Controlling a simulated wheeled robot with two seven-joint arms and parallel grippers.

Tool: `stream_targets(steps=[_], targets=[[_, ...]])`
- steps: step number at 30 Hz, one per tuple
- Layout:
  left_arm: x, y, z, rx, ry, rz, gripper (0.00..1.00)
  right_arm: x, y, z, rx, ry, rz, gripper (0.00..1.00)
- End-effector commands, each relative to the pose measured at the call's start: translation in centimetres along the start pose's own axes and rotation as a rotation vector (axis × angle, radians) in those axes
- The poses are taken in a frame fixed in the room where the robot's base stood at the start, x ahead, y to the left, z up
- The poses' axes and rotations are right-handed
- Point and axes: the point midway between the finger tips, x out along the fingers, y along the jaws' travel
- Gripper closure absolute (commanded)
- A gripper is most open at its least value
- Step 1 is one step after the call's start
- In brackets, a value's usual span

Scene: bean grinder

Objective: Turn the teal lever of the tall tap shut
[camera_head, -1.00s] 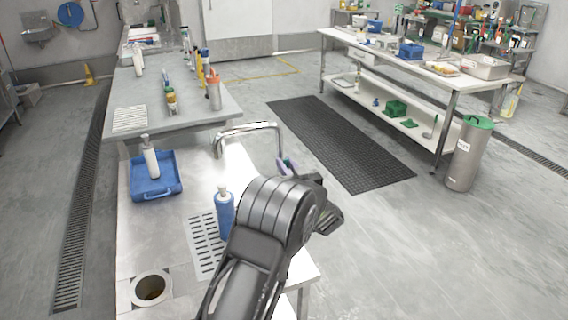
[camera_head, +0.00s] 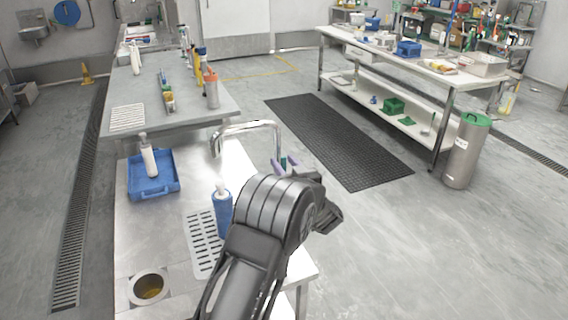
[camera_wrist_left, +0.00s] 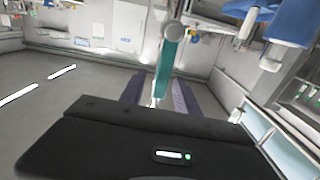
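The tall tap (camera_head: 247,126) is a chrome arch standing at the edge of the steel counter. Its teal lever (camera_wrist_left: 168,62) shows in the left wrist view, upright between and beyond my fingers. My left gripper (camera_head: 286,164) is in front of the tap in the head view, with its purple fingers apart. In the left wrist view the fingers of the left gripper (camera_wrist_left: 158,97) stand on both sides of the lever's lower end. Contact cannot be told. My forearm and wrist hide the tap's lower part in the head view. My right gripper is not in view.
A blue pump bottle (camera_head: 223,213) stands close left of my arm, by a slotted drain plate (camera_head: 203,240). A blue tray (camera_head: 154,190) with a white bottle (camera_head: 149,160) lies further left. A round hole (camera_head: 149,287) is at the counter's front. Open floor lies to the right.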

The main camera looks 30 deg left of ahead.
Motion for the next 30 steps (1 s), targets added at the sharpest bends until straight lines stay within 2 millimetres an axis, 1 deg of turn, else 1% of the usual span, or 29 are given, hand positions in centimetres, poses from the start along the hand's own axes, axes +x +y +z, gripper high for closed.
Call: stream_targets(steps=[5, 9, 12, 15, 19, 30], targets=[[-2.3, 0.1, 0.1, -0.001, -0.001, 0.002, 0.62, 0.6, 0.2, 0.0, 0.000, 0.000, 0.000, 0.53], [-4.7, 0.1, 0.2, -0.001, -0.001, 0.004, 0.62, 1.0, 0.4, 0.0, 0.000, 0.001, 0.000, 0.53], [-6.2, 0.1, 0.1, -0.001, -0.001, 0.003, 0.62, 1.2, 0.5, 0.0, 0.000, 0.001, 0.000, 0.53], [-7.0, 0.0, 0.1, 0.000, 0.000, 0.001, 0.62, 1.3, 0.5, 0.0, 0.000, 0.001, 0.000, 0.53], [-7.4, 0.0, 0.0, 0.000, 0.000, 0.001, 0.62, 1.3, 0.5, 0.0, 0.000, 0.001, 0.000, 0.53], [-7.4, 0.0, 0.0, 0.000, 0.000, 0.001, 0.62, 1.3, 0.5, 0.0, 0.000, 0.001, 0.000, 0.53]])
